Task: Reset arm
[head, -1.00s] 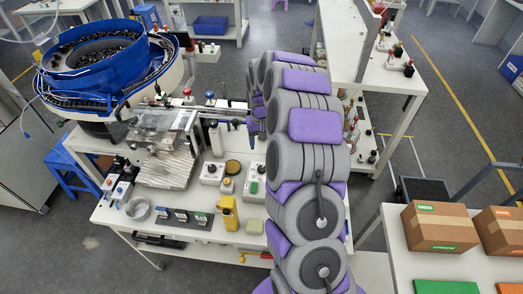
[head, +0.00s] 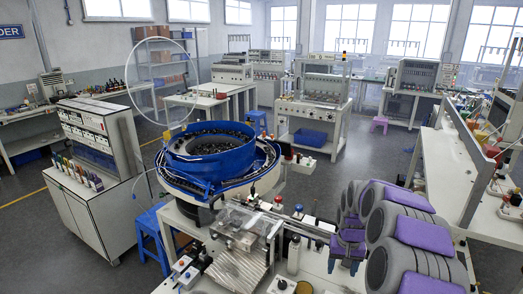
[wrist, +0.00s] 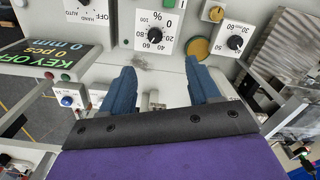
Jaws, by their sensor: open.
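My gripper (wrist: 160,78) shows in the wrist view with two dark blue fingers spread apart and nothing between them. In that view it is over the white control panels, with a percent dial (wrist: 156,33) beyond the fingertips. In the head view my gripper (head: 346,252) is at the lower right, to the right of the machine with the blue bowl. My grey and purple arm fills the lower right corner and hides part of the bench there.
The blue bowl feeder (head: 210,150) stands on the machine bench, with a metal fixture (head: 240,228) in front of it. A white cabinet (head: 85,200) is at the left. A workbench (head: 445,170) stands at the right. Grey floor lies open behind the feeder.

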